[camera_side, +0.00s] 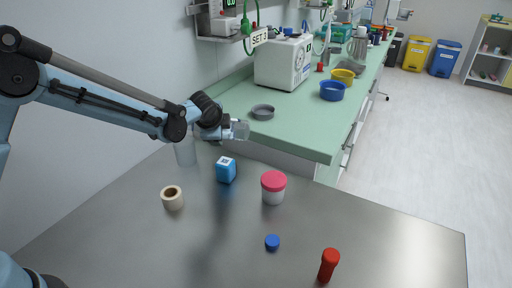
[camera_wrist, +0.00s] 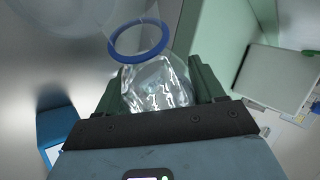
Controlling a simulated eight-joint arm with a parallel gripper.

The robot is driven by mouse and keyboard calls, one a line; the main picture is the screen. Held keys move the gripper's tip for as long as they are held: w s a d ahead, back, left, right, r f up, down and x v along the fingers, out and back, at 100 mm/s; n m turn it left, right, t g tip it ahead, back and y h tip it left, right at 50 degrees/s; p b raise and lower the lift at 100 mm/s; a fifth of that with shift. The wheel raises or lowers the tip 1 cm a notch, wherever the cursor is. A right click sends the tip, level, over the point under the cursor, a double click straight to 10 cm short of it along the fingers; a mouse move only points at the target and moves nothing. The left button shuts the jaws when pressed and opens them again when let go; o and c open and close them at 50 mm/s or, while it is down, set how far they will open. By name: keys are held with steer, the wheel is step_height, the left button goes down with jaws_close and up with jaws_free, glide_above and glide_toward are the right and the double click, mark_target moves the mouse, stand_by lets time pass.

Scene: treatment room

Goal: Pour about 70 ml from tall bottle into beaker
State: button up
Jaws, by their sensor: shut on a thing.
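My gripper (camera_wrist: 158,92) is shut on a clear bottle (camera_wrist: 155,85), which shows between the dark green fingers in the wrist view. A blue ring (camera_wrist: 141,57) shows at its far end. In the side view, my gripper (camera_side: 232,130) is above the steel table's back edge, and a clear end of the bottle (camera_side: 241,130) sticks out to the right. Its tilt and the liquid level are hard to tell. A pale, see-through cylinder (camera_side: 186,151), perhaps the beaker, stands on the table below and left of my gripper, partly hidden by the arm.
On the steel table (camera_side: 130,235) are a blue box (camera_side: 226,170), a tape roll (camera_side: 172,198), a pink-lidded jar (camera_side: 273,188), a blue cap (camera_side: 272,242) and a red-capped tube (camera_side: 328,265). A green counter (camera_side: 305,130) with a grey dish (camera_side: 263,112) lies behind. The table's front middle is mostly clear.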

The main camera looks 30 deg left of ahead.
steer(key=shift+s+a+n+t+h, duration=0.1)
steer(key=shift+a+n+t+h, duration=0.05)
steer(key=shift+n+t+h, duration=0.15)
steer(key=shift+r+t+h, duration=0.4)
steer(key=shift+r+t, duration=0.1)
stand_by(1.2)
steer(key=shift+d+n, duration=0.2)
steer(key=shift+n, duration=0.1)
steer(key=shift+w+d+r, duration=0.1)
steer(key=shift+w+d, duration=0.05)
steer(key=shift+w, duration=0.15)
steer(key=shift+w, duration=0.1)
steer(key=shift+r+t+h, duration=0.3)
steer(key=shift+t, duration=0.1)
stand_by(1.8)
steer(key=shift+d+f+g+y, duration=0.2)
steer(key=shift+f+g+y, duration=0.3)
steer(key=shift+f+g, duration=0.25)
steer(key=shift+w+d+m+g+y, duration=0.15)
steer(key=shift+w+m+g+y, duration=0.05)
steer(key=shift+m+g+y, duration=0.35)
steer(key=shift+s+a+f+m+g+y, duration=0.4)
steer(key=shift+m+g+y, duration=0.15)
steer(key=shift+g+y, duration=0.35)
